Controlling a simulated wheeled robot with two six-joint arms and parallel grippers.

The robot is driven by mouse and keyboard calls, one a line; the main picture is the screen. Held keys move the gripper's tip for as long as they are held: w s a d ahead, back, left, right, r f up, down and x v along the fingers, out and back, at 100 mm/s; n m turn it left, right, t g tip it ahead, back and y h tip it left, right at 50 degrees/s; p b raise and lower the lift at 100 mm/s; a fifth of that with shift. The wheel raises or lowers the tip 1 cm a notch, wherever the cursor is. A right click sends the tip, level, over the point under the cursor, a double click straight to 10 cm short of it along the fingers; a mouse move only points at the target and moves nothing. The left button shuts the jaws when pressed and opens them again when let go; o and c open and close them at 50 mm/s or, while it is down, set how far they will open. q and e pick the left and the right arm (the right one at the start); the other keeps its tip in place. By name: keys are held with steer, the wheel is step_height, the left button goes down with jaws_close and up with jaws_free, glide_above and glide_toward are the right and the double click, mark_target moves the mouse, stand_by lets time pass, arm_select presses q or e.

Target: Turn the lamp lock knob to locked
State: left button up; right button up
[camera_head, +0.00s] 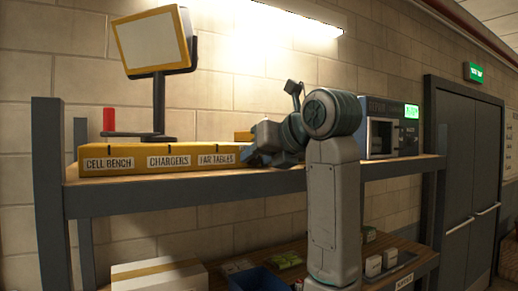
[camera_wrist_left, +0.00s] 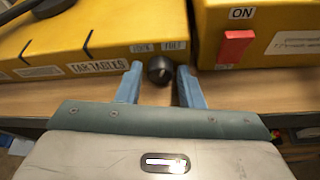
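The lamp lock knob (camera_wrist_left: 160,69) is a dark round knob at the front of a long yellow base in the left wrist view. Two small labels sit above it; their words are too blurred to read surely. Its pointer direction cannot be told. My left gripper (camera_wrist_left: 159,83) is open, with one blue finger on each side of the knob and narrow gaps beside it. In the head view my left gripper (camera_head: 254,150) is at the right end of the yellow base (camera_head: 130,161) and hides the knob. The lamp (camera_head: 153,40) stands above the base. My right gripper is not in view.
Right of the knob stands a yellow box (camera_wrist_left: 270,20) with a red switch (camera_wrist_left: 235,46) under an ON label. A grey device (camera_head: 388,128) with a green display stands further right on the shelf. A red cylinder (camera_head: 108,120) stands at left.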

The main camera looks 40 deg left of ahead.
arm_select(q)
steer(key=shift+s+d, duration=0.15)
steer(key=shift+d, duration=0.25)
steer(key=shift+a, duration=0.1)
steer(key=c, duration=0.7)
steer(key=shift+s+f+n+t+b, duration=0.15)
steer(key=shift+n+t+b, duration=0.35)
steer(key=shift+n+b, duration=0.55)
steer(key=shift+n+t+h+b, duration=0.4)
steer(key=shift+t+b, duration=0.1)
steer(key=shift+b, duration=0.3)
steer(key=shift+r, duration=0.2)
steer(key=o, duration=0.6)
steer(key=shift+o, duration=0.5)
steer(key=shift+a, duration=0.25)
steer(key=shift+d, duration=0.1)
